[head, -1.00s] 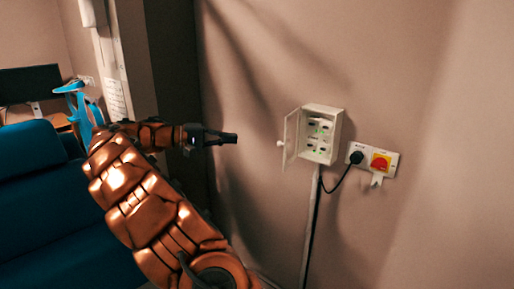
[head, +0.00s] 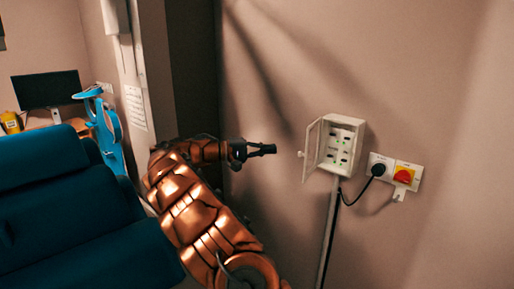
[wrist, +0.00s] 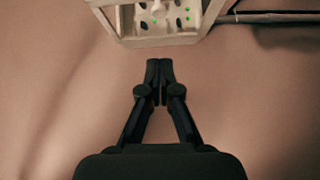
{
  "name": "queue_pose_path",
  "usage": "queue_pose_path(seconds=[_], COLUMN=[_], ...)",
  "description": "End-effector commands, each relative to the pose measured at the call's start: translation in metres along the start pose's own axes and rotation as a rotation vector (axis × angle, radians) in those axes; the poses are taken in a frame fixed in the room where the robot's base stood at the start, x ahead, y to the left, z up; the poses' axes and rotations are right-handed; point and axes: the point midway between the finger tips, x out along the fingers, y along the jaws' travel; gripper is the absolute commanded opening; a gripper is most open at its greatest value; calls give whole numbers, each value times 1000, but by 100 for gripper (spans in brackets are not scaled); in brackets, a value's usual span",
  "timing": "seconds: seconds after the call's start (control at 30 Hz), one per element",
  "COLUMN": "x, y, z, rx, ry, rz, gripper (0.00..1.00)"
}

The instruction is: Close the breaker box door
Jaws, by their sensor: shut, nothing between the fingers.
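The breaker box (head: 343,148) is a small white box on the wall, with dark switches and green lights inside. Its door (head: 313,149) is open, hinged on the left side and swung out toward me, with a round knob (head: 301,154) at its left edge. My gripper (head: 273,149) is shut and empty, to the left of the door and apart from the knob in the head view. In the wrist view my gripper (wrist: 160,66) points at the box (wrist: 160,40), whose lower part shows at the top edge. The rest of the box is cut off there.
A blue chair (head: 70,210) stands at left.

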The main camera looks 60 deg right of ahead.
Motion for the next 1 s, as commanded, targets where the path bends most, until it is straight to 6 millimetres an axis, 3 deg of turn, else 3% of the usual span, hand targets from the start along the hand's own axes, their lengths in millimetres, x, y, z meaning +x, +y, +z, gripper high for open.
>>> queue_pose_path(seconds=[0.17, 0.53, 1.0], x=[33, 53, 58], y=[3, 1, 0], z=[1, 24, 28], rx=[1, -1, 2], ry=[-4, -5, -1], rz=[0, 1, -2], gripper=[0, 0, 0])
